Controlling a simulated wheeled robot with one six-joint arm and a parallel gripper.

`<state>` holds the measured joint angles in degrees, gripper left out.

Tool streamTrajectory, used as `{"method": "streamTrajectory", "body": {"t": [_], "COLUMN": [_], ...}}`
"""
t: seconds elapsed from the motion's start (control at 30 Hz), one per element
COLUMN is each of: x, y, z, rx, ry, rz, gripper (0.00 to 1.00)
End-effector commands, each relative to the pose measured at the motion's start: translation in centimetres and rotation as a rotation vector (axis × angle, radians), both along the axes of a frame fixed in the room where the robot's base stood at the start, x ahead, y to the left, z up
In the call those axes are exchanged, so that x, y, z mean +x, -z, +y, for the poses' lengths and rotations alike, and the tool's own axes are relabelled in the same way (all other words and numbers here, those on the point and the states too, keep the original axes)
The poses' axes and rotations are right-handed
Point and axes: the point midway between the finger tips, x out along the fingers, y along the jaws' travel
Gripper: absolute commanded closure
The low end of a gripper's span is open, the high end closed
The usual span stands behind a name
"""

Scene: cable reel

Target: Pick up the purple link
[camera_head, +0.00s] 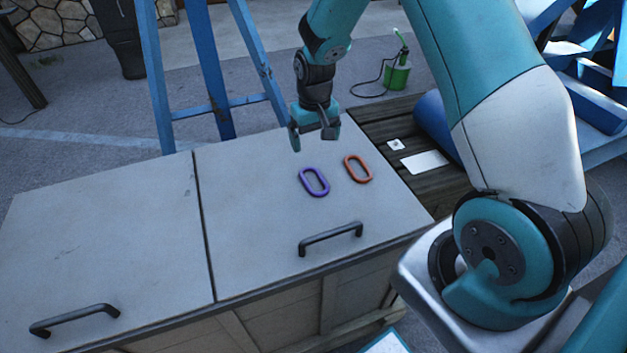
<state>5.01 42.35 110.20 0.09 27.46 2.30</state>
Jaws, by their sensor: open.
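The purple link (303,184), an oblong open ring, lies flat on the pale right-hand lid of the cabinet (250,250). An orange link (347,170) of the same shape lies just right of it, a small gap apart. My gripper (312,143) is open and empty, fingers pointing down. In the picture it is above the purple link, toward the far side of the lid. Its exact height over the lid is hard to tell. Neither link is touched or hidden.
Black handles (331,237) stand up near the lids' front edges. A dark wooden surface to the right holds a white card (425,162) and a blue cylinder (434,127). A blue stepladder (217,80) stands behind. The left lid (105,235) is clear apart from its handle.

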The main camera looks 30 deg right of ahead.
Motion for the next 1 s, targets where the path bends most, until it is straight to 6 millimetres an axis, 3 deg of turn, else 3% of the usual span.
{"method": "streamTrajectory", "body": {"t": [0.1, 0.3, 0.57, 0.83, 1.0], "x": [-0.1, -0.1, 0.1, 0.3, 0.4], "y": [2.8, 6.6, 8.5, 12.4, 13.1], "z": [0.1, 0.1, 0.1, 0.2, 0.2], "rx": [0.001, 0.001, 0.001, 0.001, 0.001], "ry": [-0.001, -0.002, -0.003, -0.003, -0.004], "rz": [0.006, 0.003, 0.001, 0.002, -0.001], "gripper": [0.06, 0.06, 0.06, 0.06, 0.06]}}
